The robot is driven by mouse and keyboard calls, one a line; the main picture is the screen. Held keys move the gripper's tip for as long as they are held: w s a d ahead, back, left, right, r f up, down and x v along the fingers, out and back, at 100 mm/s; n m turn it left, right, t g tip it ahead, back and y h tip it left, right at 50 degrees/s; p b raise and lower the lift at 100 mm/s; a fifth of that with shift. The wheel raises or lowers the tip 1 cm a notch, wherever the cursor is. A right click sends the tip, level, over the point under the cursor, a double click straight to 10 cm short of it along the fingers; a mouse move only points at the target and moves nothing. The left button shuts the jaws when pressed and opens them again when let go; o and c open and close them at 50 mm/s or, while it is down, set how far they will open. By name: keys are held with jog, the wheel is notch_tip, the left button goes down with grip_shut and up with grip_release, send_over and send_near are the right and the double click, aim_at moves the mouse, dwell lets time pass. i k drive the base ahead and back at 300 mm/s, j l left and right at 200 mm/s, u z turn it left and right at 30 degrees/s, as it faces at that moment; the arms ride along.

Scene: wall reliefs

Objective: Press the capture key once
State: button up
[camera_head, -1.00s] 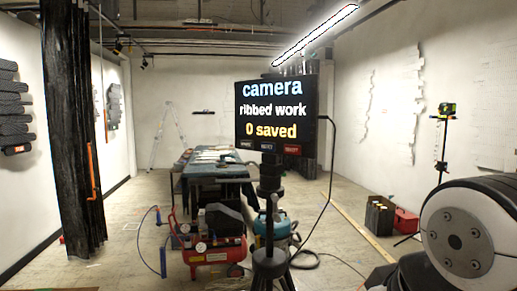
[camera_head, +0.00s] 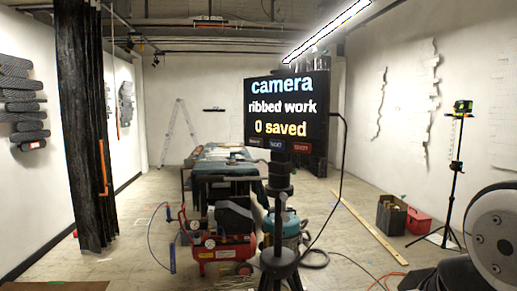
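Part of my arm shows at the lower right. My gripper is not in view.
A red compressor (camera_head: 221,250) and a teal machine (camera_head: 285,232) stand on the floor by the tripod, with hoses and cables around. A table (camera_head: 222,170) is behind. A black curtain (camera_head: 88,130) hangs left. A green-topped tripod (camera_head: 454,170) stands right.

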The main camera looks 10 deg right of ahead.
aim_at(301, 147)
jog(key=i+j+z, duration=0.2)
jog(key=j+z, duration=0.2)
jog(key=j, duration=0.4)
jog(key=j+z, duration=0.35)
jog(key=j, duration=0.5)
jog(key=j+z, duration=0.4)
jog(key=j, duration=0.5)
